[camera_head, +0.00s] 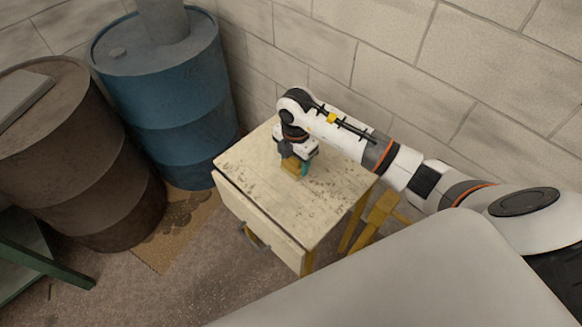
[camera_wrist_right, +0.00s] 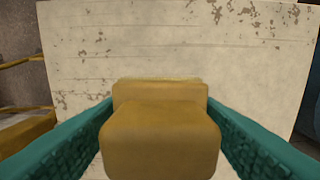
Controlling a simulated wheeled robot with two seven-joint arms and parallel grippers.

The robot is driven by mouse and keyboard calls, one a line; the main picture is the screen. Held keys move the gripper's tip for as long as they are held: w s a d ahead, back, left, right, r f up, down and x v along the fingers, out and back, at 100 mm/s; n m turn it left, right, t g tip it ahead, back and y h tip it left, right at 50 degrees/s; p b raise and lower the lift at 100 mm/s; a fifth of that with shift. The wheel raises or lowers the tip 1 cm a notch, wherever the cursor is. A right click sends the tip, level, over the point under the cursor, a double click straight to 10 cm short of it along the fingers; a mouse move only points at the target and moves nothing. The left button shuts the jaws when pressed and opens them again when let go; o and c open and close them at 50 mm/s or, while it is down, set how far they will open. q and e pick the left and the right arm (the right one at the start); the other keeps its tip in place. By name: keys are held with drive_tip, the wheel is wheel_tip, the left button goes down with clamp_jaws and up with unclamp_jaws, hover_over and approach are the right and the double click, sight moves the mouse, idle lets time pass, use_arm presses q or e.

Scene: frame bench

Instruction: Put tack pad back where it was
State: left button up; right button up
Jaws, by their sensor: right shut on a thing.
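The tack pad, a yellow-tan block (camera_wrist_right: 160,140), is between the two teal fingers of my right gripper (camera_wrist_right: 160,150) in the right wrist view. In the head view the tack pad (camera_head: 291,166) shows under my right gripper (camera_head: 296,168), over the worn cream top of a small table (camera_head: 335,200). My right gripper is shut on the pad and points down. I cannot tell whether the pad touches the tabletop. My left gripper is in neither view.
The table has a front drawer (camera_head: 255,222) with a dark handle. A blue barrel (camera_head: 175,100) and a brown barrel (camera_head: 75,160) stand to the left. A yellow wooden piece (camera_head: 378,215) is at the table's right. A block wall (camera_head: 400,50) rises behind. The tabletop around the pad is clear.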

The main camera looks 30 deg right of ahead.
sight(294, 171)
drive_tip(key=shift+s+f, duration=0.1)
drive_tip(key=shift+f, duration=0.8)
drive_tip(key=f+p, duration=0.1)
drive_tip(key=f, duration=0.2)
drive_tip(key=shift+w+f, duration=0.15)
drive_tip(key=shift+w, duration=0.05)
drive_tip(key=shift+f, duration=0.2)
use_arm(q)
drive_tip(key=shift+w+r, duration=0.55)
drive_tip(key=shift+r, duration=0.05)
use_arm(e)
drive_tip(key=shift+f, duration=0.2)
drive_tip(key=o, duration=0.9)
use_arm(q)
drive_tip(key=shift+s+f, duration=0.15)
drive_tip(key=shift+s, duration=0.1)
use_arm(e)
drive_tip(key=shift+o, duration=0.2)
